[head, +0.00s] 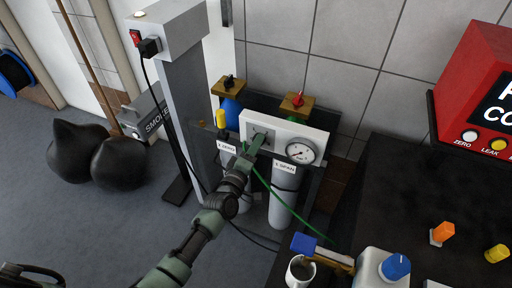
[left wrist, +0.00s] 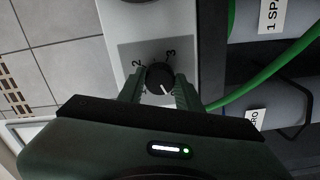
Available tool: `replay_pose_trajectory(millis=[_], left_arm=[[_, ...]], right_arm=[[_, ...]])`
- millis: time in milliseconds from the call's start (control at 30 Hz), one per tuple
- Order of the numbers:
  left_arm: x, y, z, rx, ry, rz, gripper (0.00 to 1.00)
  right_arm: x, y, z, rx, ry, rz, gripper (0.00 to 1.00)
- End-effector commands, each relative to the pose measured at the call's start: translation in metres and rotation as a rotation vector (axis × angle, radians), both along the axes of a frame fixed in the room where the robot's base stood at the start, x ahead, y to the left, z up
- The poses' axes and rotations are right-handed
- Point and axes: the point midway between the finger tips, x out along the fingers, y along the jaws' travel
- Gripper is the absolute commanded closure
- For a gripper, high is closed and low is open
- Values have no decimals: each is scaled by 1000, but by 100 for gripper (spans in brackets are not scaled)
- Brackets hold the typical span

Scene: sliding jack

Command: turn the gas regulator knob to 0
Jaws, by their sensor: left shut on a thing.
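The regulator is a white box (head: 285,131) with a round dial gauge (head: 301,152) at its right end, in front of the gas bottles. Its black knob (left wrist: 159,74) sits on a grey square plate with the numerals 2 and 3 visible; other marks are hidden by my fingers. A white line on the knob points toward the bottom of the left wrist view, slightly right. My left gripper (head: 255,145) (left wrist: 160,88) is shut on the knob, one finger on each side. In the head view the gripper hides most of the knob. My right gripper is not in view.
Bottles with a black-knobbed valve (head: 229,83) and a red-knobbed valve (head: 297,101) stand behind the box. A green hose (head: 290,212) runs below it. A grey column (head: 185,110) stands left. A dark table (head: 430,200) at right carries a red box (head: 480,85) and a mug (head: 300,270).

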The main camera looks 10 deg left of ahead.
Motion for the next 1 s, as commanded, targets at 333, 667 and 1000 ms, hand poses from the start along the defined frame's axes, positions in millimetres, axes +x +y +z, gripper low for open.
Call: replay_pose_trajectory(millis=[333,667,1000], left_arm=[[0,0,-1,-121,25,0,100],[0,0,-1,-136,29,1,100],[0,0,0,-135,27,0,44]], right_arm=[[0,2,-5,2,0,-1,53],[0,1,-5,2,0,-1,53],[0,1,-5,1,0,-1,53]])
